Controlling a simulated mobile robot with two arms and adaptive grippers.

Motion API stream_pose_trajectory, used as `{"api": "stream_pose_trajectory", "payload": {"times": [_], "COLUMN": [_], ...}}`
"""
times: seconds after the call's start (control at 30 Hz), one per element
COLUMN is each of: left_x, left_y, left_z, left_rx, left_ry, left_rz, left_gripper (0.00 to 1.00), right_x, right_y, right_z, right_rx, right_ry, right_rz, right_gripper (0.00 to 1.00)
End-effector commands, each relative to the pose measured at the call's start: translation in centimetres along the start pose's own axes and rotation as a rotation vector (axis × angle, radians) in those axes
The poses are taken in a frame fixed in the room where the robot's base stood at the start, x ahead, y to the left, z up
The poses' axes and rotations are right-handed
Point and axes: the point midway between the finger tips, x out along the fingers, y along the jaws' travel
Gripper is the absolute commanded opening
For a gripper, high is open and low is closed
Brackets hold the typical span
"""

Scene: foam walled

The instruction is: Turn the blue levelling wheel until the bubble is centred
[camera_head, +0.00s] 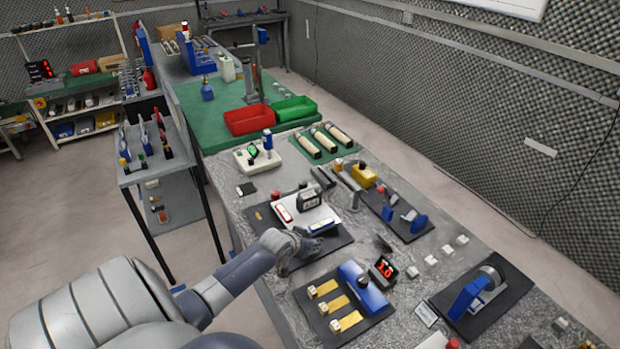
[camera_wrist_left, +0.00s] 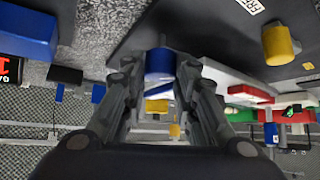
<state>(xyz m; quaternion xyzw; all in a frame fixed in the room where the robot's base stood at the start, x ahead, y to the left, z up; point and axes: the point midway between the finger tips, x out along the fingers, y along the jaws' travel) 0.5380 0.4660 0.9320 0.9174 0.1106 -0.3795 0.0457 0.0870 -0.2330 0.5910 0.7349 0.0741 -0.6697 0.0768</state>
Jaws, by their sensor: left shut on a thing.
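My left gripper (camera_head: 303,246) reaches the near edge of a dark base plate that carries a white levelling device (camera_head: 304,212). In the left wrist view, my left gripper (camera_wrist_left: 160,85) is shut on the blue wheel (camera_wrist_left: 160,65), a short blue cylinder between its fingers. In the head view the gripper hides the wheel. The white device bears a red-framed part (camera_head: 283,213), a blue-framed part (camera_head: 321,226) and a dark boxy unit (camera_head: 309,198). The bubble is too small to make out. A yellow knob (camera_wrist_left: 280,45) stands on the same plate. My right gripper is out of view.
Near the gripper is a dark board with a blue block (camera_head: 362,290), yellow strips and a red-digit display (camera_head: 383,268). To the right stand a plate with blue levers (camera_head: 414,221) and a blue stand (camera_head: 469,299). Red (camera_head: 248,121) and green (camera_head: 294,109) trays lie farther back.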

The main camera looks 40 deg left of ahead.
Motion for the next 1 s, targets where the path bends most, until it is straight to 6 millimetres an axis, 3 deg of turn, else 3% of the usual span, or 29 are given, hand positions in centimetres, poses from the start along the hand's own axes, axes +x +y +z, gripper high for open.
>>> {"api": "stream_pose_trajectory", "payload": {"times": [0.5, 0.53, 0.6, 1.0], "left_x": [0.01, 0.01, 0.01, -0.07], "left_y": [-0.05, -0.04, -0.04, -0.10], "left_z": [-0.01, -0.01, -0.01, -0.04], "left_rx": [0.015, 0.014, 0.014, 0.014], "left_ry": [0.000, 0.000, 0.000, 0.001], "left_rz": [0.013, 0.013, 0.013, 0.012], "left_gripper": [0.03, 0.29, 0.45, 0.47], "right_x": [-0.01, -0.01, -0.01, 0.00], "right_y": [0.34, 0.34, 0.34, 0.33], "right_z": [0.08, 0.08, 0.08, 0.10], "right_rx": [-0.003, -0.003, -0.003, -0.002], "right_ry": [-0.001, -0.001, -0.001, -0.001], "right_rz": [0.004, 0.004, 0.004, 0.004], "right_gripper": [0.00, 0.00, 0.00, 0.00]}}
